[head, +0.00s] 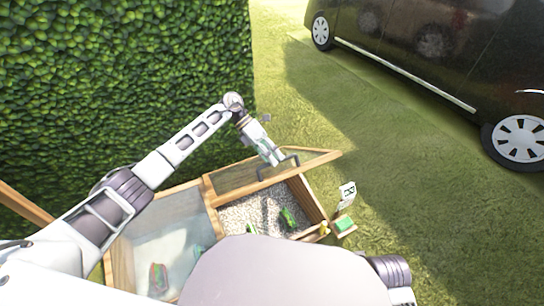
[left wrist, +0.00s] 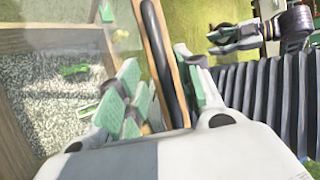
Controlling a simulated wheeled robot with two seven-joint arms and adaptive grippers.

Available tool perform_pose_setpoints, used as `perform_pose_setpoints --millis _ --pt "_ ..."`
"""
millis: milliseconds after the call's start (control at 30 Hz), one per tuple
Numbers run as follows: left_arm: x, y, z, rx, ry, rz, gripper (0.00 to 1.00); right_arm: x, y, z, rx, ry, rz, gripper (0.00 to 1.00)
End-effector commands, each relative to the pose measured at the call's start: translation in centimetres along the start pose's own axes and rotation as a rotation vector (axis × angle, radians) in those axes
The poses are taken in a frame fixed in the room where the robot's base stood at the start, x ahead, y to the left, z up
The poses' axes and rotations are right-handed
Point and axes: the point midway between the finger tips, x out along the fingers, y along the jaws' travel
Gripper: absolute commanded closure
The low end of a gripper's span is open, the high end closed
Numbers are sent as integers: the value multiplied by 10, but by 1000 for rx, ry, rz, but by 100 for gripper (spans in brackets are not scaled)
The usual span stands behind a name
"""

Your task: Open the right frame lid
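The wooden frame (head: 208,190) stands low by the hedge, with two compartments. The right lid (head: 235,180), a glazed panel with a wooden rim, is raised at a tilt, and the gravel below shows openly. Its dark handle (head: 291,162) is on the rim; in the left wrist view the handle (left wrist: 165,60) runs between my fingers.
A hedge (head: 120,80) rises behind. Grass is free on the right, toward a dark van (head: 440,60).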

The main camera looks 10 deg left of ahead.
Motion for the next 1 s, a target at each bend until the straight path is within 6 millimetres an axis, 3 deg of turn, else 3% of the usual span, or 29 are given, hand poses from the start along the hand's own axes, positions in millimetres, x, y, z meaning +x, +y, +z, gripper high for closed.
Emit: perform_pose_setpoints --millis 367,1000 --pt "-12 0 0 1 0 0 64 0 0 0 -3 0 1 60" --pt "-99 0 0 -1 -1 1 64 0 0 0 -1 -1 0 60"
